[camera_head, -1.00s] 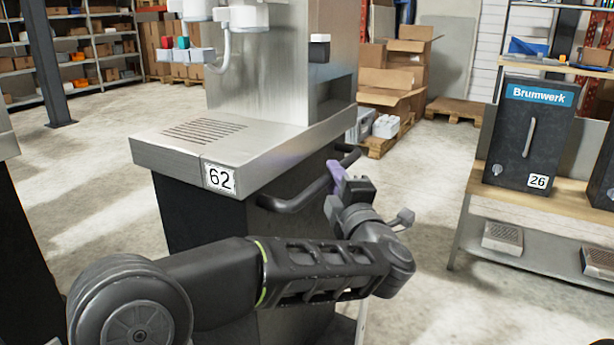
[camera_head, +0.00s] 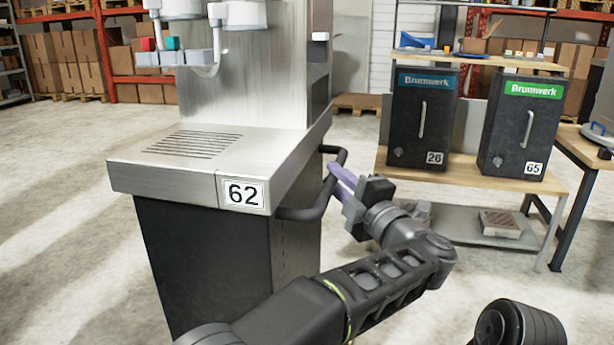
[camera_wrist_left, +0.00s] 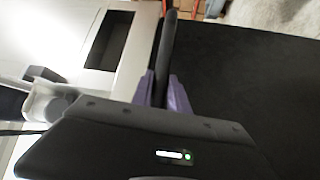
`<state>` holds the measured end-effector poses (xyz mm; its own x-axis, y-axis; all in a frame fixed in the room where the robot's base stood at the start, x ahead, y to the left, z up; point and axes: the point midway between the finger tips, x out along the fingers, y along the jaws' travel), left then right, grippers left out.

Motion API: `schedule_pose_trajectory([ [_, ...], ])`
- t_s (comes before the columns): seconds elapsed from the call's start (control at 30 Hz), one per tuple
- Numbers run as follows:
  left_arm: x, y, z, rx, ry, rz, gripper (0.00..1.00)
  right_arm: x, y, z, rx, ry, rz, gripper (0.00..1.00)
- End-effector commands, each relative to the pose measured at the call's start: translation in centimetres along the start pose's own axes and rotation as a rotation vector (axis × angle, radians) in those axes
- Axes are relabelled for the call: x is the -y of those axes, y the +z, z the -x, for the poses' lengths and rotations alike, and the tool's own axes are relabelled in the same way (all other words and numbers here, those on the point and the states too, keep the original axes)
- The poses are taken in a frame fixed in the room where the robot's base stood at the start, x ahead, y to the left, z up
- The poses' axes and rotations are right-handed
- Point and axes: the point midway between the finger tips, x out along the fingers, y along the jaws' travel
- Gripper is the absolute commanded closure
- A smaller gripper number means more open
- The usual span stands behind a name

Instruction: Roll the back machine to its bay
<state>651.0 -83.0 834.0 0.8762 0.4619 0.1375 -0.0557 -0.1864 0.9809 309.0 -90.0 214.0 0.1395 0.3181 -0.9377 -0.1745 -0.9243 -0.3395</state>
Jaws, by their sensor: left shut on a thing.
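The machine (camera_head: 190,154) labelled 62 has a steel top with a slotted drip plate, a dark lower cabinet and a black bar handle (camera_head: 309,208) on its right side. It stands upright at centre left; its foot is out of the frame. My left gripper (camera_head: 341,181), with purple fingers, is at the handle and shut on it. In the left wrist view the purple fingers (camera_wrist_left: 164,92) lie on both sides of the black handle bar (camera_wrist_left: 166,50). My right gripper is not in view.
A bench (camera_head: 463,175) at the right holds two black Brumwerk boxes, 26 (camera_head: 421,118) and 65 (camera_head: 521,126). Another table (camera_head: 583,150) stands at the far right. Shelves with cartons line the back. The floor left of the machine is clear.

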Motion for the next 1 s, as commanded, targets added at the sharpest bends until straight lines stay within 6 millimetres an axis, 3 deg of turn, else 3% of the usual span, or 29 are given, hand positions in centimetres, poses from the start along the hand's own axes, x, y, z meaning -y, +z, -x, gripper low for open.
schedule_pose_trajectory([
  [0.1, -0.9, 1.8, 1.3, 0.015, 0.008, 0.002, 1.0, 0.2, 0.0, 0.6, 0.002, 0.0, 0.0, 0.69],
  [0.3, -1.2, 3.0, 2.1, 0.01, 0.007, 0.003, 1.0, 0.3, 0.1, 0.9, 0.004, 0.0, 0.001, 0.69],
  [0.8, -1.3, 3.1, 2.1, -0.002, 0.007, 0.004, 1.0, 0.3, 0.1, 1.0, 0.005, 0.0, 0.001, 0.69],
  [0.83, -1.3, 3.1, 2.0, -0.002, 0.007, 0.004, 0.79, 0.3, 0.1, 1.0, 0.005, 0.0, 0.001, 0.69],
  [1.0, -1.2, 3.2, 2.2, -0.001, 0.005, 0.003, 0.65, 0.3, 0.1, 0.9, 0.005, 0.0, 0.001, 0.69],
])
